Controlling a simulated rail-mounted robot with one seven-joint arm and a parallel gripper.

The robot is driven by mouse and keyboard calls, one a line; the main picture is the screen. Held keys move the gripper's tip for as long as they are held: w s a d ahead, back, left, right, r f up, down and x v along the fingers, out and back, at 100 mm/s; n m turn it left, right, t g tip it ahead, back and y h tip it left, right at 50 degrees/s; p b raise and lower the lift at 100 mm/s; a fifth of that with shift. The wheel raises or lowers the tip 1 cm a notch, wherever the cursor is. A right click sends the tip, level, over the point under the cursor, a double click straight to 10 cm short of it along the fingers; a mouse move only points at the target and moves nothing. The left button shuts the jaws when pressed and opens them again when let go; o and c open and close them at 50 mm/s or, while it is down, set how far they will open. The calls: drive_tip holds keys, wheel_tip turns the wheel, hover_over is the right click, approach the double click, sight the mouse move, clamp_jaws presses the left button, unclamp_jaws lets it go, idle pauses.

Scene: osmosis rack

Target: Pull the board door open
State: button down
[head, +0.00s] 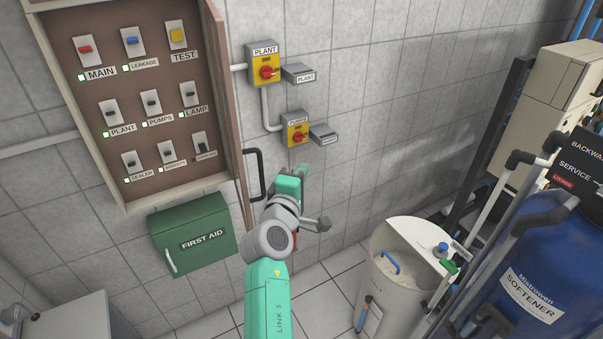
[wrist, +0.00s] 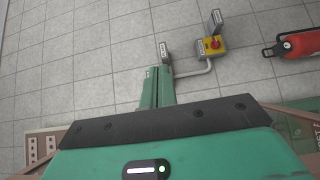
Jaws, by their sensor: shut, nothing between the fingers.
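The board (head: 160,188) is a brown wall cabinet at the upper left of the head view, with its rows of labelled switches exposed. Its board door (head: 226,90) stands open at the cabinet's right side, swung out and seen almost edge-on. A dark bar handle (head: 259,175) is on the door's right-hand face, near its lower end. My gripper (head: 301,173) is shut and empty, just right of the handle and apart from it in the picture. In the wrist view the closed green fingers (wrist: 157,88) show against the tiled wall with nothing between them.
Two yellow isolators with red knobs, plant (head: 265,66) and pumps (head: 298,131), are on the wall right of the door. A green first aid box (head: 190,250) hangs below the board. A white tank (head: 390,290) and blue softener (head: 520,250) stand at right.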

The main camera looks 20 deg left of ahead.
idle(0.4)
drive_tip(key=s+d+p, duration=0.1)
drive_tip(key=s+d, duration=0.6)
drive_tip(key=s, duration=0.2)
drive_tip(key=shift+s, duration=0.1)
